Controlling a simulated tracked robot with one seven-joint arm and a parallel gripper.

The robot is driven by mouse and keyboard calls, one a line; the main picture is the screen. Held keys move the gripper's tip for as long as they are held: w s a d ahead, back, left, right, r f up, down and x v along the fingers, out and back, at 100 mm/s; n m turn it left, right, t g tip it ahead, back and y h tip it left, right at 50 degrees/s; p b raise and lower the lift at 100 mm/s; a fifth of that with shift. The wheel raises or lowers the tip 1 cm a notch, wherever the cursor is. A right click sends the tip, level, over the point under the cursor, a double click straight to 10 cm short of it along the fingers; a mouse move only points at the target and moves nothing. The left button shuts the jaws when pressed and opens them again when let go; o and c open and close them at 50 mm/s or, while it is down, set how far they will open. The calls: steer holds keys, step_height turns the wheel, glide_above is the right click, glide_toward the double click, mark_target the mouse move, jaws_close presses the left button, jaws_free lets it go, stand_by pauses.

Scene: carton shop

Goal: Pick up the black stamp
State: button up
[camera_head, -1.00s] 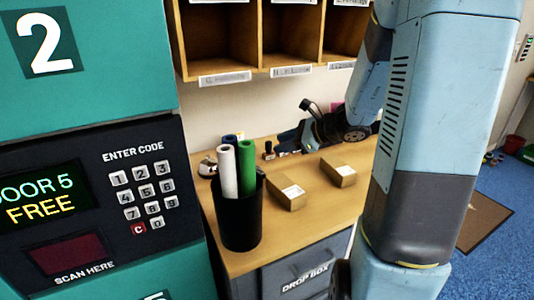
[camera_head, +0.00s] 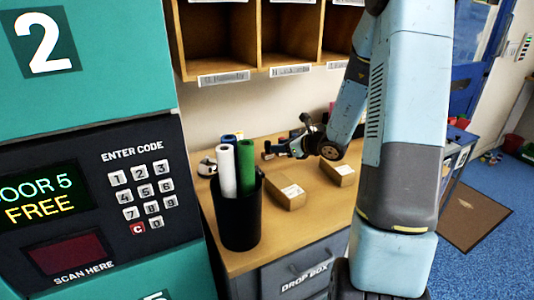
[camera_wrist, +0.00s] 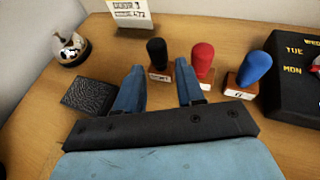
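The black stamp (camera_wrist: 157,52) stands upright on the desk, with a dark rounded handle and a wooden base with a pale label. In the wrist view it is in line with the gap between the fingertips of my gripper (camera_wrist: 161,70). My gripper is open and holds nothing; whether the fingers flank the base or stop short of it I cannot tell. A red stamp (camera_wrist: 202,58) stands just right of the black one, near the right finger. A blue stamp (camera_wrist: 254,70) stands farther right. In the head view my gripper (camera_head: 282,150) is low over the desk's back part.
A dark pad (camera_wrist: 90,95) and a bell (camera_wrist: 69,48) lie left of the fingers. A black day-block (camera_wrist: 290,75) is at the right. In the head view, a black bin with rolls (camera_head: 241,215) and two cartons (camera_head: 287,195) (camera_head: 338,172) occupy the desk.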

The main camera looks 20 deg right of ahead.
mark_target(268, 153)
steer(key=shift+r+x, duration=0.15)
steer(key=shift+x, duration=1.45)
steer(key=shift+r+x, duration=0.1)
steer(key=shift+x, duration=1.5)
steer(key=shift+a, duration=0.15)
steer(key=c, duration=0.7)
steer(key=shift+r, duration=0.15)
step_height(268, 153, up, 4)
steer(key=shift+s+f, duration=0.15)
steer(key=shift+f, duration=0.1)
steer(key=s+d+r, duration=0.5)
steer(key=s+r, duration=0.4)
steer(key=s, duration=0.3)
steer(key=shift+s+d+r, duration=0.2)
steer(key=shift+s, duration=0.1)
